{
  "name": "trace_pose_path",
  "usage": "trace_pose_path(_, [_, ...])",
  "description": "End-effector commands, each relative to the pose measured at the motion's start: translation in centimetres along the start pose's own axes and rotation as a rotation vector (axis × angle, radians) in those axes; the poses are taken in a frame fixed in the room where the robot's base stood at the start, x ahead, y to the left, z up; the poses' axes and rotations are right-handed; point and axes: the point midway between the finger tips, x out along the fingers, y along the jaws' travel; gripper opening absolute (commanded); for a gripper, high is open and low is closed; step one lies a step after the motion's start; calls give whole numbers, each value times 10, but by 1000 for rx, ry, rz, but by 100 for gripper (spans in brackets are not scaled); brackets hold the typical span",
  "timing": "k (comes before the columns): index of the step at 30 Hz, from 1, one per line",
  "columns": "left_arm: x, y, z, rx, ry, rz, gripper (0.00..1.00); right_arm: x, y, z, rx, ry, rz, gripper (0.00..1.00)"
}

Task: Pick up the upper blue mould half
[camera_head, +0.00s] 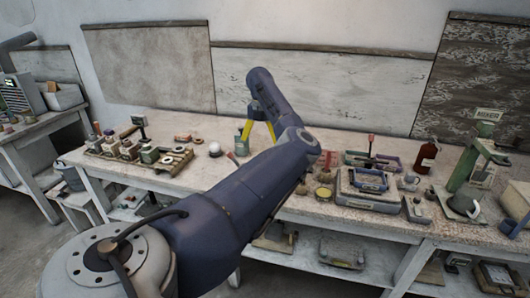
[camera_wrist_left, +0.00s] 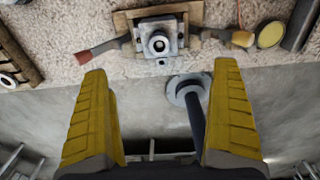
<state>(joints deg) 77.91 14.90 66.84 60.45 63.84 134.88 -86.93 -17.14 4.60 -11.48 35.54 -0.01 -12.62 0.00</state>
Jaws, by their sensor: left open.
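My left gripper (camera_head: 259,130) is open and empty above the worktable, its yellow fingers pointing down in the head view. In the left wrist view my left gripper (camera_wrist_left: 160,72) has its fingers wide apart. Beyond the fingertips, near the top middle, a blue-grey block (camera_wrist_left: 158,61) with a pale round collar and dark hole sits on a wooden board (camera_wrist_left: 123,20). It looks like the closed mould with the upper half on top, but the seam is not clear. The fingers do not touch it. My left arm hides it in the head view. My right gripper is not in view.
In the head view, a wooden rack (camera_head: 170,163) holds small blocks at left. A blue tray-like piece (camera_head: 370,181) and a green stand (camera_head: 468,170) are at right.

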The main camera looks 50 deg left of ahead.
Motion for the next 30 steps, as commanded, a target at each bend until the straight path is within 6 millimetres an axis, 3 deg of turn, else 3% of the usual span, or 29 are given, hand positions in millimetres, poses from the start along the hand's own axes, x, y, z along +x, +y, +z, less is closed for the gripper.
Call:
trace_pose_path(6, [42,1,-1,0,4,5,96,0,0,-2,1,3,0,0])
trace_pose_path(12, [71,1,0,0,2,4,96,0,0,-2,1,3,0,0])
trace_pose_path(23, [90,1,0,0,2,3,96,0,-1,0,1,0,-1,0])
trace_pose_path(30, [120,1,-1,0,3,5,96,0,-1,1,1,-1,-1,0])
